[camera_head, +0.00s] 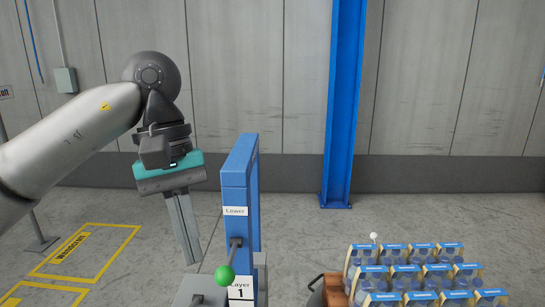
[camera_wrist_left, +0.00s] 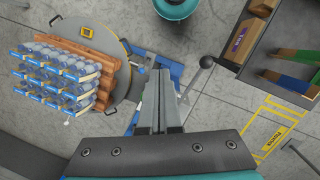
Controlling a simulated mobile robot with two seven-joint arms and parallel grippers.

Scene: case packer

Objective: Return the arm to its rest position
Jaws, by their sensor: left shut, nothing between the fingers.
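My left arm (camera_head: 70,130) comes in from the left in the head view. Its gripper (camera_head: 193,258) points down with the fingers together and nothing between them. The gripper hangs just left of a blue post (camera_head: 238,185) with a "Lower" label and a lever ending in a green knob (camera_head: 225,275). The fingertips look close to the knob, but whether they touch cannot be told. In the left wrist view the shut fingers (camera_wrist_left: 160,75) reach over the floor, beside the lever (camera_wrist_left: 193,82). My right gripper is in neither view.
Packs of bottles (camera_head: 410,275) stand in rows at the lower right; the wrist view shows them on a wooden pallet over a round turntable (camera_wrist_left: 125,75). A grey shelf (camera_wrist_left: 285,45) with boxes stands at upper right there. A blue column (camera_head: 343,110) stands by the wall. Yellow lines (camera_head: 85,250) mark the floor.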

